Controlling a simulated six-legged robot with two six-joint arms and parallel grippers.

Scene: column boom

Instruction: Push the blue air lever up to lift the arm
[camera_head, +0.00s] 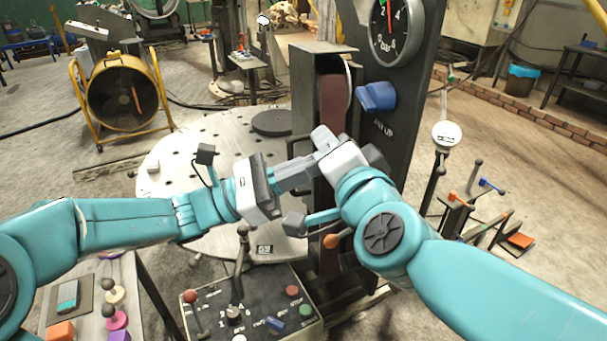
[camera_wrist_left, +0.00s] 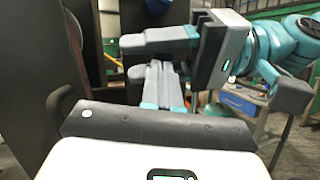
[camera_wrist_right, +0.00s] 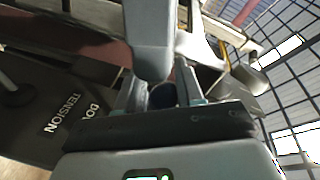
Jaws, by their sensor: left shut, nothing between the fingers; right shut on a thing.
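The blue air lever (camera_head: 376,97) sticks out from the dark column (camera_head: 400,140), below the round gauge (camera_head: 397,28) and above white lettering. It is apart from both grippers. My right gripper (camera_head: 322,138) is beside the brown belt, lower left of the lever. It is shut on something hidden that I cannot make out.
A brown belt (camera_head: 332,95) runs up the machine. An orange knob (camera_head: 332,240) sits low beside my right arm. A control box (camera_head: 250,315) with knobs stands in front. A round grey table (camera_head: 190,140) lies behind the left arm. A yellow fan (camera_head: 122,92) stands further back.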

